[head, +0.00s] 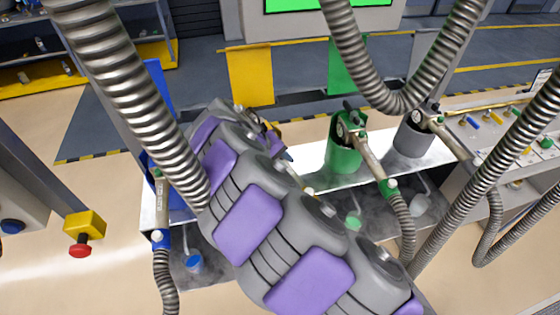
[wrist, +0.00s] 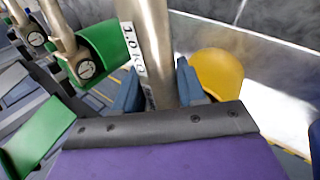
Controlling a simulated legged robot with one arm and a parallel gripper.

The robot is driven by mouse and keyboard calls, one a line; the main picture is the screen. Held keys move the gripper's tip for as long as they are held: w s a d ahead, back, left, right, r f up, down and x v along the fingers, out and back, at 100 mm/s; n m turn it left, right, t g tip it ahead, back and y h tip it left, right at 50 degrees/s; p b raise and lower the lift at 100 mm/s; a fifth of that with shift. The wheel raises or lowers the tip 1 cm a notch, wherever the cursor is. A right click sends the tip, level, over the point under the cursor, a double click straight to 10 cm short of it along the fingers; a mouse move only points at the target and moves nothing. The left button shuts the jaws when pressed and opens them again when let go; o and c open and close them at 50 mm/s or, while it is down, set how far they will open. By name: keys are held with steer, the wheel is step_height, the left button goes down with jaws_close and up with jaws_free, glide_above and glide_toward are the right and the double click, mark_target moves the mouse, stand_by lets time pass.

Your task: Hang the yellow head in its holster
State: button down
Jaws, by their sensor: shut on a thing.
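In the wrist view my gripper (wrist: 160,98) is shut on a metal tube (wrist: 155,45) that stands between its two blue fingers. A white label runs beside the tube. I take the tube for part of the yellow head, but its coloured end is not clear. A rounded yellow piece (wrist: 220,74) sits just right of the fingers; I cannot tell whether it is the holster or another part. In the head view my purple-padded arm hides most of the gripper and the middle of the rack. A yellow panel (head: 250,77) hangs behind it.
The green holster (head: 344,155) holds a head right of my arm, with a grey holster (head: 412,138) beyond it. A blue-collared nozzle (head: 159,237) hangs at left. Ribbed hoses (head: 130,85) cross the view close to my arm. A red button (head: 80,250) is at far left.

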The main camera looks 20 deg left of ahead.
steer(key=shift+f+b, duration=0.5)
steer(key=shift+f, duration=1.3)
stand_by(0.7)
steer(key=c, duration=0.6)
jaws_free()
steer(key=shift+o, duration=0.2)
steer(key=p+v, duration=0.2)
steer(key=v, duration=1.5)
steer(key=shift+r, duration=0.2)
steer(key=s+d+r+m+g, duration=0.1)
steer(key=d+r+m+g, duration=0.2)
steer(key=d, duration=1.1)
steer(key=s+d+r+m, duration=0.1)
steer(key=d+r+m, duration=0.3)
steer(key=d, duration=1.1)
steer(key=s+d+f+m+g+y, duration=0.2)
steer(key=s+d, duration=0.6)
steer(key=s, duration=0.1)
steer(key=s+f+y, duration=0.1)
steer(key=s+f, duration=0.2)
steer(key=s, duration=0.4)
steer(key=s+f+g+y, duration=0.1)
steer(key=s+f, duration=0.3)
steer(key=s, duration=0.4)
steer(key=shift+s+g+y, duration=0.3)
steer(key=shift+s+y, duration=0.05)
steer(key=shift+y, duration=0.05)
